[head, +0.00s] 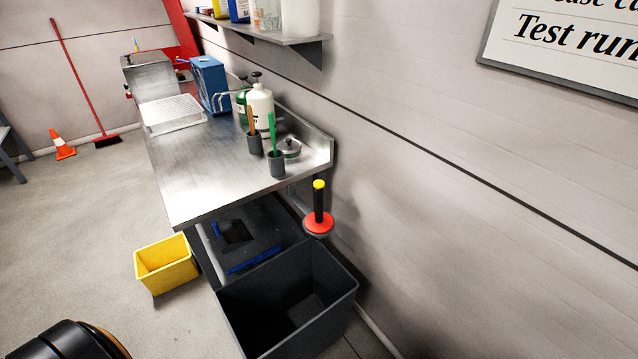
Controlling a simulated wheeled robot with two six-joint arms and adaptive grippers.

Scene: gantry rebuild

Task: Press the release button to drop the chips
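No clearly marked release button can be made out. A black post with a yellow top and a red disc at its foot (318,222) stands at the near right corner of the steel table (215,180), by the wall; I cannot tell whether it is the button. No chips can be made out. A large dark grey bin (228,305) stands open on the floor below the post, and its visible inside looks empty. Neither of my grippers shows in the head view.
A yellow bin (166,262) stands on the floor left of the table. On the table are bottles (260,105), two brush cups (277,163), a blue box (209,82) and a white tray (174,114). A shelf (300,42) juts from the wall. The left floor is mostly clear.

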